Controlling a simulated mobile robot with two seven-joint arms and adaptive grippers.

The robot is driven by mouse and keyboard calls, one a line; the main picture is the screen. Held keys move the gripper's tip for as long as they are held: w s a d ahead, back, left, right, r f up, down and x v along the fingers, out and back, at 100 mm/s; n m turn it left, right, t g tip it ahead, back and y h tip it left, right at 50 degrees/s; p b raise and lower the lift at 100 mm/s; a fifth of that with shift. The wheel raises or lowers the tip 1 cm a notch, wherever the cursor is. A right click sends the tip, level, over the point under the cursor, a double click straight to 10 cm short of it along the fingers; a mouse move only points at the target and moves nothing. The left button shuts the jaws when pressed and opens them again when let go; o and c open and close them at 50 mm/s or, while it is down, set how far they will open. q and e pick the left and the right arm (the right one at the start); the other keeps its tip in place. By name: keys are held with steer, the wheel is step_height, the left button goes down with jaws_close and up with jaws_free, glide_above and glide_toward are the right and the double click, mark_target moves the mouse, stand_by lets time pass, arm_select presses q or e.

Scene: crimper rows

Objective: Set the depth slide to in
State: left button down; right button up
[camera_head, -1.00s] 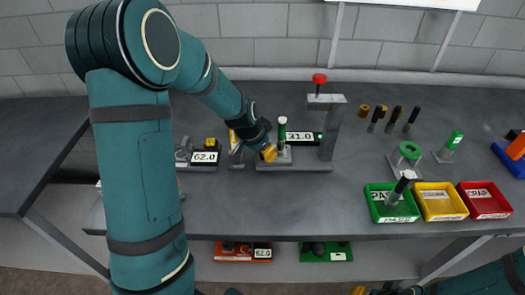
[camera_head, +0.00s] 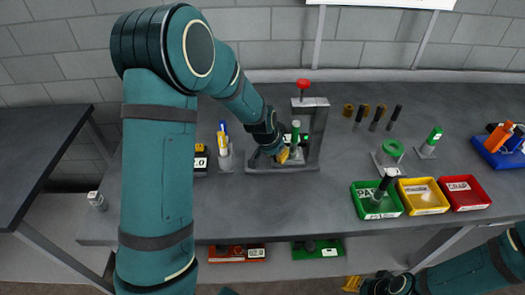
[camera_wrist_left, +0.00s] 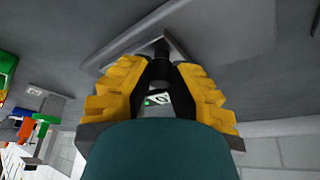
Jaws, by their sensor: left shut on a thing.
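The crimper press (camera_head: 310,130) is a grey frame with a red knob (camera_head: 303,84) on top and a flat base. A green-topped pin (camera_head: 295,133) stands on its base, beside a partly hidden display. My left gripper (camera_head: 286,156) is low at the front of the press, just left of the pin. In the left wrist view its yellow fingers (camera_wrist_left: 160,85) are shut on a dark knob (camera_wrist_left: 160,68) over a grey plate. I cannot tell for certain that this knob is the depth slide. My right gripper (camera_head: 352,284) shows at the bottom edge, its fingers unclear.
Green (camera_head: 363,206), yellow (camera_head: 424,208) and red (camera_head: 470,205) bins stand at the front right. A green ring on a stand (camera_head: 392,149) and several dark pins are behind them. A pen holder (camera_head: 225,160) stands left of the press.

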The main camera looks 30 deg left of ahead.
arm_select(q)
steer(key=shift+w+d, duration=0.25)
steer(key=shift+d, duration=0.15)
steer(key=c, duration=1)
jaws_free()
steer(key=shift+o, duration=0.7)
steer(key=shift+w+d, duration=0.15)
steer(key=v, duration=1.2)
